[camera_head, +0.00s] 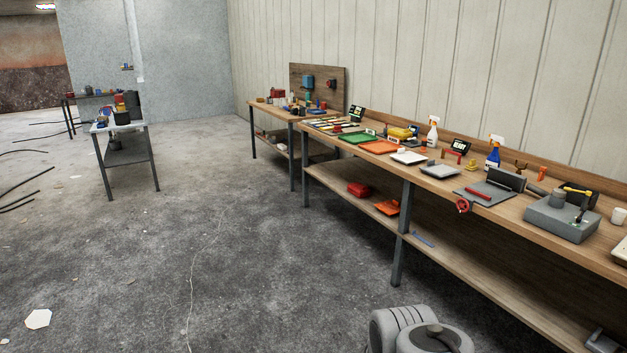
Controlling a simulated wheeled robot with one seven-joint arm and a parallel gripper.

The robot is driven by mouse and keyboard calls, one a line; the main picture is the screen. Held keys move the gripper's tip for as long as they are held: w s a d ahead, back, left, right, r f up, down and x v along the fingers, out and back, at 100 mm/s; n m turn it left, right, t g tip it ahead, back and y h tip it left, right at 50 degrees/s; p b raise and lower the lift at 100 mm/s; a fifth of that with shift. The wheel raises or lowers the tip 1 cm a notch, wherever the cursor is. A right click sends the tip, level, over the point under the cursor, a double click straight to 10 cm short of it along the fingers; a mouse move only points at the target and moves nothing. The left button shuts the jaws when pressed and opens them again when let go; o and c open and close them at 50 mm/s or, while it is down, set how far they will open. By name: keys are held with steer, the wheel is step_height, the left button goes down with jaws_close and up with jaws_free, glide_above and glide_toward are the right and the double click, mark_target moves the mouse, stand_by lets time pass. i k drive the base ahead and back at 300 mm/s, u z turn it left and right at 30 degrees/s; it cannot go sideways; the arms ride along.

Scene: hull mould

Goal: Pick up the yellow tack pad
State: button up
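A yellow item (398,133) lies on the long wooden workbench (437,192) along the wall, behind an orange tray. It may be the yellow tack pad, but it is too small here to be sure. Some small yellowish pieces also show among the flat items at the bench's far end. Part of my own grey arm shows at the bottom edge. My gripper is not in view.
A green tray (361,138), an orange tray (380,147), spray bottles (433,132) and a grey machine (562,219) stand on the bench. Its lower shelf holds a red item (358,189). The floor (200,240) left of the bench is mostly clear, with a white scrap (38,319).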

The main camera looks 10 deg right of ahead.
mark_target(472, 167)
steer(key=u, duration=0.05)
steer(key=i, duration=2.7)
steer(key=z, duration=0.85)
steer(key=i, duration=2)
steer(key=z, duration=0.8)
steer(key=i, duration=0.5)
steer(key=z, duration=0.15)
